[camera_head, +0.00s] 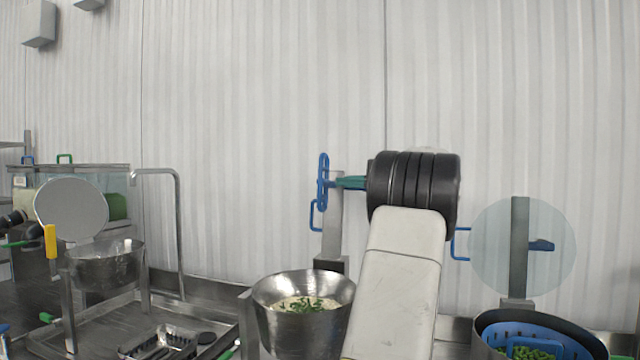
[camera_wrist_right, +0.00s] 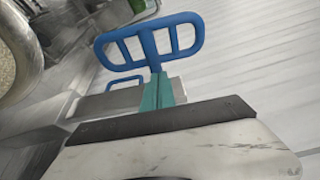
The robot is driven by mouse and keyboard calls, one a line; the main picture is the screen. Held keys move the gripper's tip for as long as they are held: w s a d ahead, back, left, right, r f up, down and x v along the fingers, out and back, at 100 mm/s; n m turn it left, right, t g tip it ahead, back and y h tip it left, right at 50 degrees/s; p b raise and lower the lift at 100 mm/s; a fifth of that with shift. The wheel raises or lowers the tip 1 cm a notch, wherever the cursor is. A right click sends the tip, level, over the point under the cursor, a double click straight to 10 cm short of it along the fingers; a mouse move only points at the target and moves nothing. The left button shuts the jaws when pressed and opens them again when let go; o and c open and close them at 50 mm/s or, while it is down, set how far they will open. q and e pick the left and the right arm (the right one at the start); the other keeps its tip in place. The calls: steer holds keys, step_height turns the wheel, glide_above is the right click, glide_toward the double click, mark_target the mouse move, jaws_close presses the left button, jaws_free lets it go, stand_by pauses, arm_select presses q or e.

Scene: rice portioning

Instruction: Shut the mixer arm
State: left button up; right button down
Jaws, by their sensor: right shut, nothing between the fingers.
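The mixer stands at centre, with its upright metal arm (camera_head: 332,225) raised above a steel bowl (camera_head: 273,292) of pale food and green herbs. A blue slatted paddle (camera_head: 323,181) is at the top of the arm; it also fills the upper part of the right wrist view (camera_wrist_right: 150,42). My right gripper (camera_head: 350,182), with teal fingers, is shut and empty just right of the paddle. In the wrist view its fingers (camera_wrist_right: 158,92) point at the paddle's lower edge; I cannot tell whether they touch.
My right forearm covers the area right of the bowl. A second post (camera_head: 519,235) with a translucent disc and a dark pot (camera_head: 590,338) stand at right. A steel bowl on a stand (camera_head: 95,268), a curved pipe (camera_head: 180,230) and a tray of utensils are at left.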

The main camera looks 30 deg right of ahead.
steer(key=shift+x, duration=1.45)
